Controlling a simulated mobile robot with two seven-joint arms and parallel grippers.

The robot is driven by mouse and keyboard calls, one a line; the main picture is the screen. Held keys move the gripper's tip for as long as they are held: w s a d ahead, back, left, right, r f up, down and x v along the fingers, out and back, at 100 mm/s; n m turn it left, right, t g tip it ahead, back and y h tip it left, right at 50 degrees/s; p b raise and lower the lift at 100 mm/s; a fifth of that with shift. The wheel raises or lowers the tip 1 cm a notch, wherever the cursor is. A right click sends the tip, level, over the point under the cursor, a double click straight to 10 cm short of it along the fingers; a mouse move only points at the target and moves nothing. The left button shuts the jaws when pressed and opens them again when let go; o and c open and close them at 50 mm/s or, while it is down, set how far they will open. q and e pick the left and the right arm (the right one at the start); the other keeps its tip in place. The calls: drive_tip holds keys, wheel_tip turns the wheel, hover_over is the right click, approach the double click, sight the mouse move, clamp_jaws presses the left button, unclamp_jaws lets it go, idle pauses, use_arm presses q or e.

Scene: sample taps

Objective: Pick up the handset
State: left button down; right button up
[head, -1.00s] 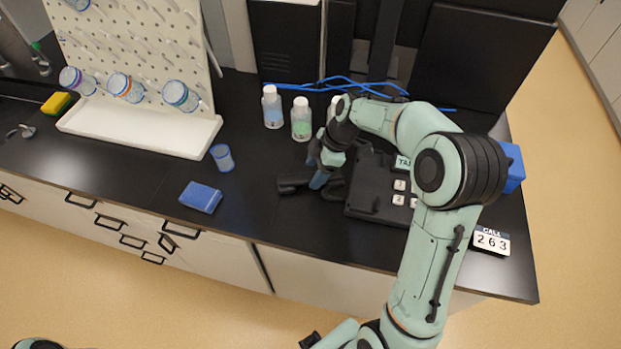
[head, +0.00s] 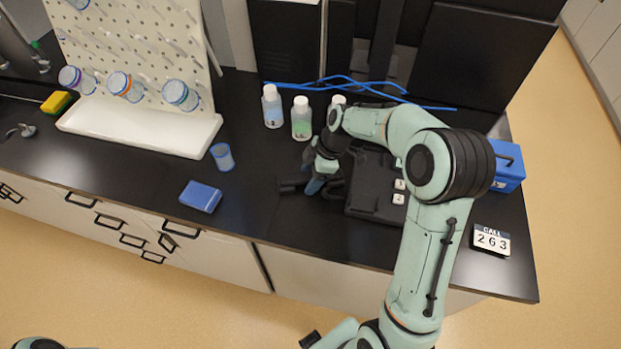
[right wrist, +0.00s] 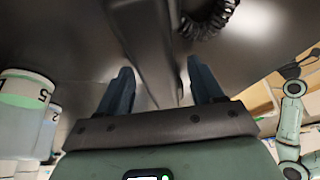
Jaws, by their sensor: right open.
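The black handset (head: 290,186) lies on the dark bench left of the black phone base (head: 372,206). Its left end shows; my gripper hides much of the rest. My right gripper (head: 318,186) is open, pointing down over the handset. In the right wrist view its two dark blue fingers (right wrist: 162,88) stand apart. A dark grey surface, seen very close, fills the space beyond them, and a black coiled cord (right wrist: 209,18) shows at the top. I cannot tell whether the fingers touch the handset. My left gripper is out of view.
Bottles with white caps (head: 301,120) stand close behind the gripper. Blue cables (head: 350,84) lie farther back. A blue box (head: 507,165) and a number sign (head: 491,240) are at the right. The bench between the handset and the small blue box (head: 200,196) is clear.

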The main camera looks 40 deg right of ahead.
drive_tip(key=shift+f, duration=0.15)
idle(0.5)
clamp_jaws()
